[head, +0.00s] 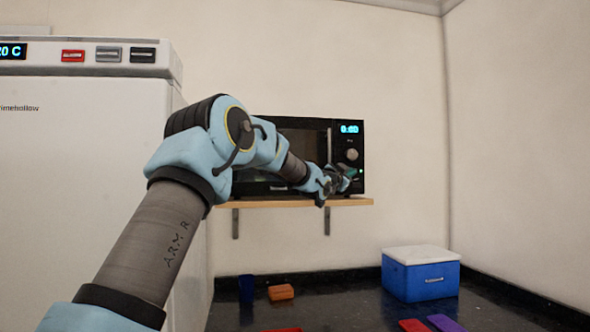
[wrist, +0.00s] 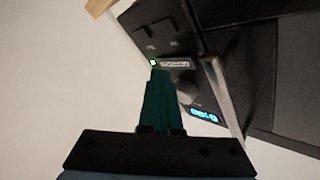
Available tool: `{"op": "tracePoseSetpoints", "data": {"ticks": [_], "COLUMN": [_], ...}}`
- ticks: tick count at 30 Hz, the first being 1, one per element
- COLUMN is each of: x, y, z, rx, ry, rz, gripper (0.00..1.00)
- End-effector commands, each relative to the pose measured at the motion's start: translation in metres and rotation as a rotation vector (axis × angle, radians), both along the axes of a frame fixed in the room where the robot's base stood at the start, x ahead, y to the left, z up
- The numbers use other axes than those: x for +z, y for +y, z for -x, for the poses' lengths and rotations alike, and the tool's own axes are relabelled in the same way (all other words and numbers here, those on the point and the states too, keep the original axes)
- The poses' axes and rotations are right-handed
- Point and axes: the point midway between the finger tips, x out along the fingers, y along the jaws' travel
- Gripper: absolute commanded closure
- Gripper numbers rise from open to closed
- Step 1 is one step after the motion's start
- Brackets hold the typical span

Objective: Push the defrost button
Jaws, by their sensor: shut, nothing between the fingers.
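The black microwave (head: 290,135) sits on a wooden shelf, its control panel on the right side. The panel has a lit display (head: 349,129), a round knob (head: 351,154) and a small green light (head: 361,171). The wrist view shows the panel tilted, with the display (wrist: 204,115), the knob (wrist: 187,90), a pale labelled strip (wrist: 176,64) and the green light (wrist: 153,62). The strip's lettering is too blurred to read. My gripper (head: 346,174) is shut and empty at the lower panel. In the wrist view its teal fingertips (wrist: 160,74) overlap the strip's edge beside the green light; contact cannot be told.
The microwave's door handle (wrist: 222,95) stands out close beside my fingers. The wooden shelf (head: 350,201) lies just below my gripper. A white fridge (head: 80,180) stands at left. A blue cooler (head: 420,280) and an orange block (head: 281,292) rest on the dark counter below.

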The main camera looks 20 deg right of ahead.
Motion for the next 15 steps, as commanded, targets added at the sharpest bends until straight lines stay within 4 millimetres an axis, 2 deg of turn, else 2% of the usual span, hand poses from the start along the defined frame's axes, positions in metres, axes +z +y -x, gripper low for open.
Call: {"op": "tracePoseSetpoints", "data": {"ticks": [15], "x": [0.0007], "y": [-0.0007], "z": [-0.0072], "rx": [0.001], "ry": [0.000], "rz": [0.000], "gripper": [1.00]}}
